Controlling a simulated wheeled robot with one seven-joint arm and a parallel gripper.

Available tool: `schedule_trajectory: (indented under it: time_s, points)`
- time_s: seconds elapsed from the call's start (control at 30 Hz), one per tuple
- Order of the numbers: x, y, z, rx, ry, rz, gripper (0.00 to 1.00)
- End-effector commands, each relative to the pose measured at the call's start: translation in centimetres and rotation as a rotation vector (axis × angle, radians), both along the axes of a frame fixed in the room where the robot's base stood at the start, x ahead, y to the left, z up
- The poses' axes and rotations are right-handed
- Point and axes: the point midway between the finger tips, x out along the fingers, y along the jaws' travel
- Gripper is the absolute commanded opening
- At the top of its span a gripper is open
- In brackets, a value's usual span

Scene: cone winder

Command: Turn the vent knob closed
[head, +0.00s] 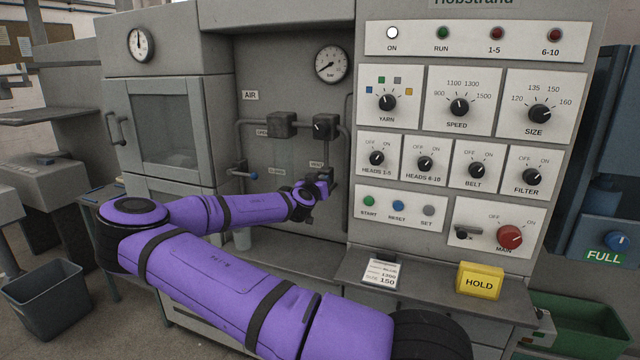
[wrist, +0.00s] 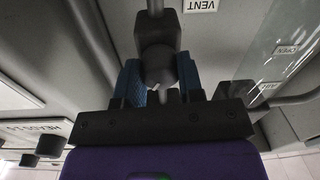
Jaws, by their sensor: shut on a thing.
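The vent knob (wrist: 158,66) is a dark round knob on a pipe fitting, beside a VENT label (wrist: 200,5) in the wrist view. My gripper (wrist: 160,82) has its two blue-padded fingers on either side of the knob, shut on it. A small pale piece shows between the fingers; I cannot tell the knob's exact setting. In the head view my gripper (head: 322,184) is at the recessed pipe panel, below the small VENT label (head: 316,163). My arm end mostly hides the knob there.
A pressure gauge (head: 332,63) hangs above. The switch panel (head: 382,205) is close on the right, with a shelf (head: 425,285) below.

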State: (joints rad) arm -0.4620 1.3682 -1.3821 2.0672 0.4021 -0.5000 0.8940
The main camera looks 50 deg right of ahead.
Motion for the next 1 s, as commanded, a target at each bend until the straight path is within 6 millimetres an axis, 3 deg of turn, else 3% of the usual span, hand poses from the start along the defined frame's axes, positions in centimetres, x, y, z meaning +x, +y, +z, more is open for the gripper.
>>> schedule_trajectory:
  time_s: [1.0]
  points:
    - [0.27, 0.15, -0.08, -0.363, 0.876, 0.001, 0.11]
